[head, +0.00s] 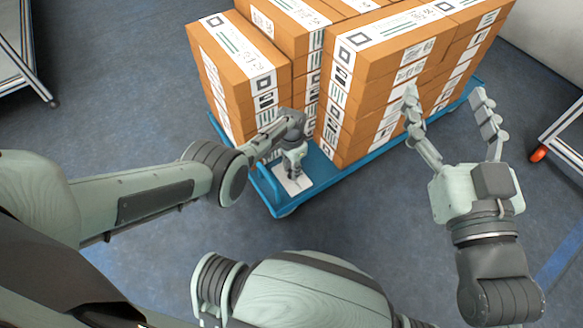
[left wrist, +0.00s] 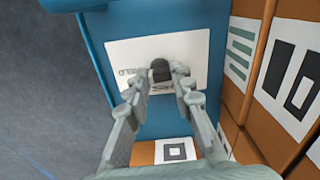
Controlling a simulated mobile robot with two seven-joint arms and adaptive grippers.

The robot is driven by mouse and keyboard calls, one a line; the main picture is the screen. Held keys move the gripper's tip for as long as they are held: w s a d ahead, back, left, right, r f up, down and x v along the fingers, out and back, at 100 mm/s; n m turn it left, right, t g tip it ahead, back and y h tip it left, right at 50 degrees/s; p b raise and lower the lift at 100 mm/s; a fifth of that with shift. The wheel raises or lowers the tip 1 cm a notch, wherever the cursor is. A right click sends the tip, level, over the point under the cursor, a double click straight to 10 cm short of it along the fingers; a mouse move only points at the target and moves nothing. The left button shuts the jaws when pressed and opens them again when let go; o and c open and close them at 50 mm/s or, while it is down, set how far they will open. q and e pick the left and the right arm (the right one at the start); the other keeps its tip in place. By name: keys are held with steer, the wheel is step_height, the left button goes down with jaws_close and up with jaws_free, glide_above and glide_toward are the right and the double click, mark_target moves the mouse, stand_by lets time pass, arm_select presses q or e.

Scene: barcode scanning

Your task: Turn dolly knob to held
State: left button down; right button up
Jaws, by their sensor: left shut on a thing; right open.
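The blue dolly (head: 321,168) carries stacked boxes, and its near corner bears a white label plate (head: 304,183). In the left wrist view the white plate (left wrist: 122,60) has printed text, partly hidden, and a dark knob (left wrist: 161,71) on it. My left gripper (head: 293,172) reaches down to the plate; in the left wrist view its fingertips (left wrist: 162,78) are shut on the knob from both sides. The knob's pointing direction cannot be told. My right gripper (head: 447,96) is open and empty, in front of the boxes at the right.
Several orange-brown boxes (head: 372,58) with white labels and square codes stand in stacks on the dolly. Another cart frame (head: 30,62) is at the upper left. Dark floor (head: 110,110) lies clear to the left.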

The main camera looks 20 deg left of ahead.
arm_select(q)
steer(key=shift+m, duration=0.6)
arm_select(e)
steer(key=shift+f, duration=0.2)
arm_select(q)
steer(key=c, duration=1.3)
jaws_free()
steer(key=shift+r, duration=0.7)
step_height(320, 180, up, 11)
steer(key=shift+f, duration=0.2)
steer(key=shift+s, duration=0.1)
